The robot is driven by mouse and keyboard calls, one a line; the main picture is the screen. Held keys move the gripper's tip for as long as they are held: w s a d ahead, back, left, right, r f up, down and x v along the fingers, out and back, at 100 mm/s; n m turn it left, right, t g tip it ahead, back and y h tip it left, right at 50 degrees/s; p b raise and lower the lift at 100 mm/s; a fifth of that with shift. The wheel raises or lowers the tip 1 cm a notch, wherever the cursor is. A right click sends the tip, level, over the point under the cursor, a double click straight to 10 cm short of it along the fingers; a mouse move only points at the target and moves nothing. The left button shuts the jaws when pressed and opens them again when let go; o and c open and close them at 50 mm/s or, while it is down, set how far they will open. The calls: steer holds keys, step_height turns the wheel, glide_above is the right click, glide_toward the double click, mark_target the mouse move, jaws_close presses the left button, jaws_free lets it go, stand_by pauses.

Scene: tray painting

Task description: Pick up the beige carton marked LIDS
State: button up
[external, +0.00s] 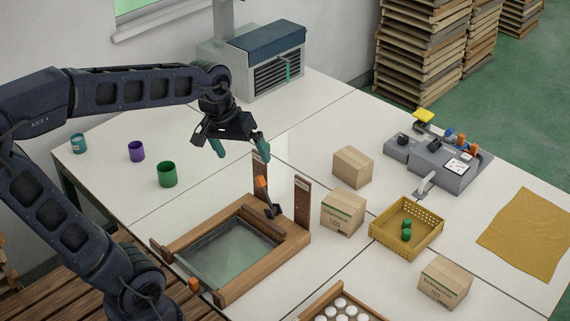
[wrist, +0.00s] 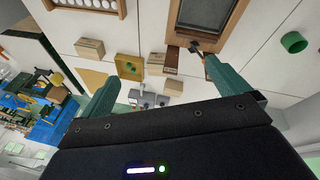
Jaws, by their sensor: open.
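A beige carton (external: 342,212) with a green stripe and print that seems to read LIDS stands on the white table, between the wooden frame and the yellow basket. What I take for the same carton shows in the wrist view (wrist: 164,61), ahead between the fingers. A second printed carton (external: 445,282) stands nearer the front right; its small print is hard to read. A third carton (external: 352,167) stands farther back, with no print visible. My gripper (external: 240,150) is open and empty, in the air left of the cartons; its green fingers also show in the wrist view (wrist: 162,70).
A wooden screen frame (external: 230,295) with two upright posts lies left of the printed carton. A yellow basket (external: 385,240) holding green items is close on its right. A grey device (external: 440,160) stands behind. Cups (external: 167,175) stand at the left.

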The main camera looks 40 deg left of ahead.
steer(key=w+f+n+g+h, duration=0.1)
steer(key=w+f+n, duration=0.25)
steer(key=w, duration=0.75)
steer(key=n+g+h, duration=0.2)
steer(key=n, duration=1)
glide_above(352, 203)
steer(key=s+a, duration=0.2)
steer(key=a, duration=0.1)
steer(key=f, duration=2.4)
steer(key=shift+w+f, duration=0.25)
steer(key=shift+w+d+f, duration=0.1)
steer(key=shift+w+f, duration=0.1)
steer(key=shift+f, duration=0.3)
steer(key=x, duration=0.5)
steer(key=shift+d+f, duration=0.1)
steer(key=shift+f, duration=0.1)
steer(key=shift+w+x, duration=0.15)
steer(key=shift+x, duration=1.1)
steer(key=shift+w+x, duration=0.15)
steer(key=shift+x, duration=1.1)
steer(key=shift+f, duration=0.2)
steer(key=shift+c, duration=0.2)
steer(key=c, duration=1.1)
